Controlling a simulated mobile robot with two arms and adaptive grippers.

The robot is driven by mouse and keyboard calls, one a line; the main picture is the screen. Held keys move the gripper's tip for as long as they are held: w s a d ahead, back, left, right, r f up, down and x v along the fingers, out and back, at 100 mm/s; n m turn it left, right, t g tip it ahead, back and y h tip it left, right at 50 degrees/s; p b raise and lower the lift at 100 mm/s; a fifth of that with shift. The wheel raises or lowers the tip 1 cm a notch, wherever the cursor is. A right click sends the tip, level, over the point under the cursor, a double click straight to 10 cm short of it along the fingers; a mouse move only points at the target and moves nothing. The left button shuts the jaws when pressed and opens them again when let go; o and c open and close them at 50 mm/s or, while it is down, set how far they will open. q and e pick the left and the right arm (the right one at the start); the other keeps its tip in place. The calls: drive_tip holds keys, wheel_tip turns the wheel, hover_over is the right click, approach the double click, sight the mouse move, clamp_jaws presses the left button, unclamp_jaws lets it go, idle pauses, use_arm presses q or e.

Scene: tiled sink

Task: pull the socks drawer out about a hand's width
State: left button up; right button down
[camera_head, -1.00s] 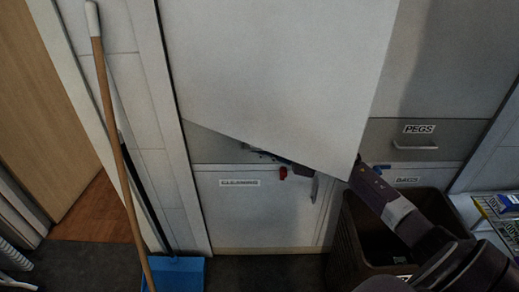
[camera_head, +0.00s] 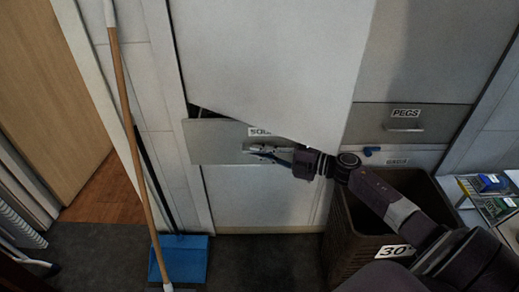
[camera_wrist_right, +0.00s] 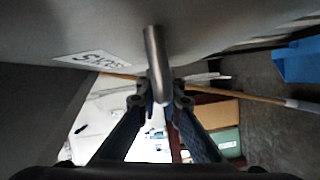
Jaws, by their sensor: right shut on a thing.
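The socks drawer (camera_head: 215,141) has a grey front and stands out from the cabinet, with a dark gap above its left end. Its label, partly covered in the head view, reads SOCKS in the right wrist view, where the drawer front (camera_wrist_right: 205,35) fills the top. My right gripper (camera_head: 262,151) is at the drawer's front, shut on its metal bar handle (camera_wrist_right: 154,55). In the right wrist view the fingers (camera_wrist_right: 160,108) close around the handle's end. A large white panel hides the drawer's upper right part. My left gripper is not in view.
The white panel (camera_head: 275,60) overhangs just above my right gripper. The pegs drawer (camera_head: 390,123) is shut at right. A brown bin (camera_head: 345,225) stands below my right arm. A broom (camera_head: 128,110) and blue dustpan (camera_head: 180,258) stand at left.

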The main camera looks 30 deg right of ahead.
drive_tip(key=c, duration=2.1)
unclamp_jaws()
drive_tip(key=shift+w+d, duration=0.15)
